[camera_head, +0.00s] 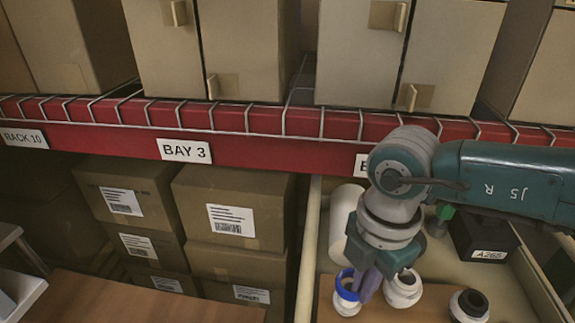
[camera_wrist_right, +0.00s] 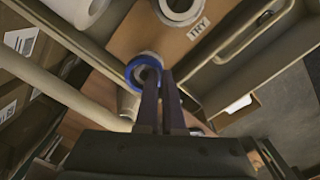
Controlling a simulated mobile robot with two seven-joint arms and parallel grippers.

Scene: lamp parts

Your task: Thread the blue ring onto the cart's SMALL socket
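The blue ring (camera_head: 347,284) is at the top of a white socket (camera_head: 346,305) on the cart and appears around its mouth. Whether it rests on the socket or hangs just above is unclear. It also shows in the wrist view (camera_wrist_right: 131,76). My right gripper (camera_head: 364,288) points down at the ring's right side. Its two dark purple fingers (camera_wrist_right: 158,76) are close together, with the ring's edge apparently between them. Another white socket (camera_head: 402,290) stands to the right, and one with a dark opening (camera_head: 470,305) stands farther right. My left gripper is out of view.
The cart's pale rail (camera_head: 308,262) runs along its left side. A white cylinder (camera_head: 341,222) and a black box marked A265 (camera_head: 482,236) lie behind the sockets. A label reading "INY" (camera_wrist_right: 198,28) is near one socket. Red shelving (camera_head: 250,150) crosses behind.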

